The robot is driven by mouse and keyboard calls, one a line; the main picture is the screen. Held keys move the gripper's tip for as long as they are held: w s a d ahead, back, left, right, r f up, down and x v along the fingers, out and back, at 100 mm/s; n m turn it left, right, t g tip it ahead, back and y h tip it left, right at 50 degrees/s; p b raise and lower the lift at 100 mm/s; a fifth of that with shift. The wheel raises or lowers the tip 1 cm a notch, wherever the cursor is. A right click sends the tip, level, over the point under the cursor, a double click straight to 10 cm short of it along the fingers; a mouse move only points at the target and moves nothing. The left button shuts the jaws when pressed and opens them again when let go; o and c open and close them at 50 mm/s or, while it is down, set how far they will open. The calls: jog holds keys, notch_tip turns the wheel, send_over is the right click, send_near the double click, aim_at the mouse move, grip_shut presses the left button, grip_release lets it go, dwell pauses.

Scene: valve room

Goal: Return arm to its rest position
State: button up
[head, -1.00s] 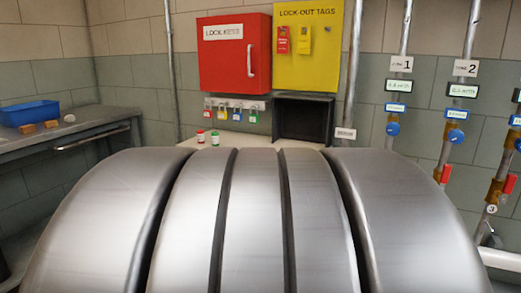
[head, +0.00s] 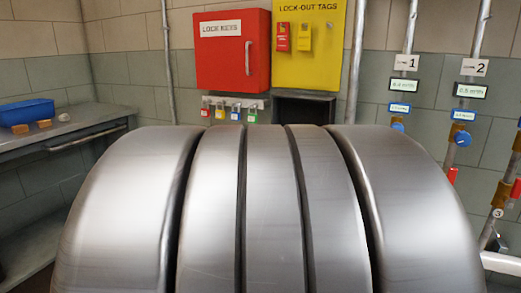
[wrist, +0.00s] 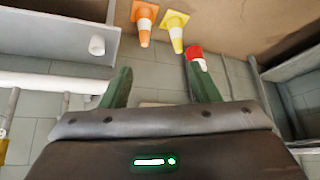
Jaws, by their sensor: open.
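My gripper (wrist: 159,76) shows in the wrist view with its two green fingers spread apart and nothing between them. A red and white object (wrist: 196,58) appears close by the right fingertip; I cannot tell whether they touch. In the head view, my own grey ribbed arm link fills the lower middle and hides much of the room behind it. The gripper itself is not seen there.
A red lock keys cabinet (head: 233,65), yellow tag board (head: 290,65) and hanging padlocks (head: 235,112) are on the back wall. Pipes with valves stand right. A bench (head: 70,135) holds a blue bin (head: 27,112). Orange (wrist: 145,20) and yellow (wrist: 173,27) cones stand on the floor.

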jog(key=shift+w+d+f, duration=0.5)
jog(key=shift+w+f, duration=0.1)
jog(key=shift+f, duration=0.1)
